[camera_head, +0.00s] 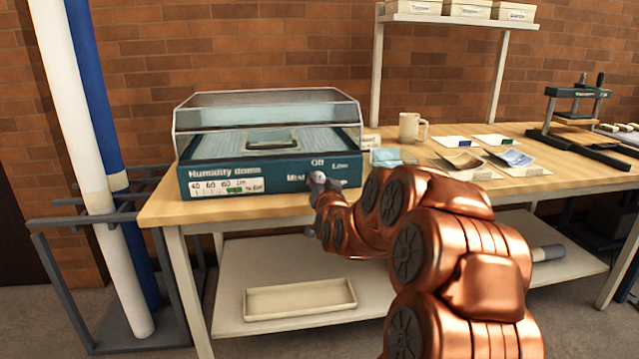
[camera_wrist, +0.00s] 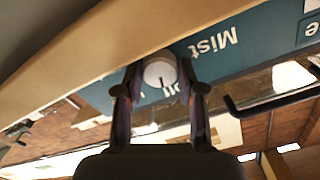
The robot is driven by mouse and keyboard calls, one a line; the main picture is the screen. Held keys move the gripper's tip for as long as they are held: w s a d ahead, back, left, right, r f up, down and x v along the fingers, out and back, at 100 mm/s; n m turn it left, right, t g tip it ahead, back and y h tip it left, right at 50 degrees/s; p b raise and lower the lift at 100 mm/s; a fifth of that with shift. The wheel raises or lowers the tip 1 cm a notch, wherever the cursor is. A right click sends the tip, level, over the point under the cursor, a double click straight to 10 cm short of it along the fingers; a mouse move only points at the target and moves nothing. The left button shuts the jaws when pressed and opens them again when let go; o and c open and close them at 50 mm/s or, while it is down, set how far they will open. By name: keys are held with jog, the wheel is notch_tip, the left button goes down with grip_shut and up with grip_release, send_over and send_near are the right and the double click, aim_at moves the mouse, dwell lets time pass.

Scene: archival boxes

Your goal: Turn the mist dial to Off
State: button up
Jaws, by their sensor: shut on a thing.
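The humidity dome (camera_head: 218,172) is a clear-lidded case with a dark teal front panel, standing on the bench. Its panel reads Mist, with Off and Low above the dial. My gripper (camera_head: 317,183) is at the right part of this panel and hides the dial in the head view. In the wrist view the pale round mist dial (camera_wrist: 160,71) sits between the two fingers of my gripper (camera_wrist: 160,78), which are shut on its sides. A short dark mark on the dial points down in that picture, towards lettering partly hidden between the fingers, which seems to be Off.
A shelf with boxes stands behind. Long rolls (camera_head: 75,150) stand in a rack at left. A tray (camera_head: 300,299) lies below.

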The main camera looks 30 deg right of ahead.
jog(key=shift+f+n, duration=0.1)
jog(key=shift+n, duration=1.4)
jog(key=o, duration=1.1)
jog(key=shift+o, duration=0.2)
jog(key=shift+s+a+r, duration=0.2)
jog(key=shift+s+a, duration=0.05)
jog(key=shift+s, duration=0.4)
jog(key=v, duration=0.6)
jog(key=shift+a+f, duration=0.1)
